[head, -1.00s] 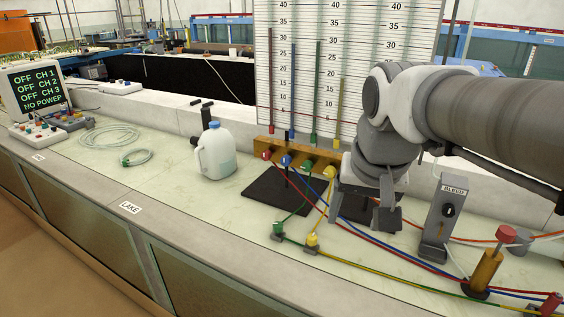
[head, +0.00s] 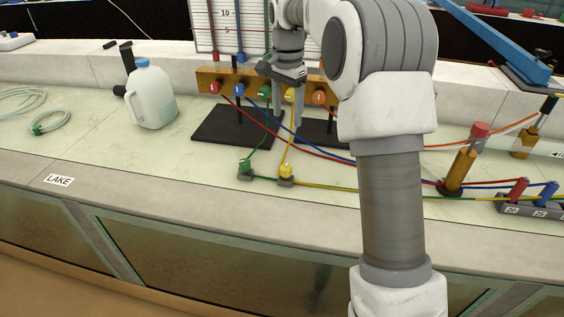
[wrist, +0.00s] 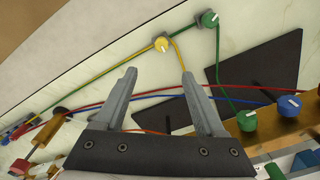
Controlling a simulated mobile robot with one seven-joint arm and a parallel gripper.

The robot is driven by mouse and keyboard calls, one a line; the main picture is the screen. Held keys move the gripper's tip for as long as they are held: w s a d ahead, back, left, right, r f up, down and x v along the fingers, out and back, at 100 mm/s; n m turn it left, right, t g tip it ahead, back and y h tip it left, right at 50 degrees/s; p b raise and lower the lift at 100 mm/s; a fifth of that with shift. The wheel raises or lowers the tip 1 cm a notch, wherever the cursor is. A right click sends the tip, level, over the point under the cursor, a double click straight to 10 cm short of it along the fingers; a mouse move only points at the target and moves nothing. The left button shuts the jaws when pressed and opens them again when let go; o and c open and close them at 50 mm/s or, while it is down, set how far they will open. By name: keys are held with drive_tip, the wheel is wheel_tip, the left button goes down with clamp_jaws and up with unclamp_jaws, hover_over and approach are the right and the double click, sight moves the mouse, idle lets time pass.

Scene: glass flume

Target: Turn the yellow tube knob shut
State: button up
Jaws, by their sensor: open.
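The yellow tube knob (head: 286,169) sits on a small grey clamp on the yellow tube, on the pale counter. In the wrist view the yellow tube knob (wrist: 162,44) shows a short white mark on its round top. My gripper (head: 288,119) points down in front of the wooden manifold, behind the knob and apart from it. In the wrist view my gripper (wrist: 160,74) is open and empty, with the knob beyond its fingertips. The manifold's yellow knob (head: 290,96) is partly hidden by my fingers.
A green tube knob (head: 245,167) stands close left of the yellow one. Red and blue tubes cross behind them. Black mats (head: 228,129) lie by the manifold (head: 208,77). A jug (head: 152,97) stands left. A brass post with a red top (head: 458,168) stands right.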

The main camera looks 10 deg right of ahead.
sight(286, 167)
drive_tip(key=f+b, duration=0.1)
drive_tip(key=f, duration=0.5)
drive_tip(key=f+b, duration=0.2)
drive_tip(key=f, duration=0.4)
drive_tip(key=f+b, duration=0.1)
drive_tip(key=f, duration=0.5)
drive_tip(key=shift+w+f+b, duration=0.1)
drive_tip(key=shift+w+b, duration=0.25)
drive_tip(key=shift+b, duration=0.05)
clamp_jaws()
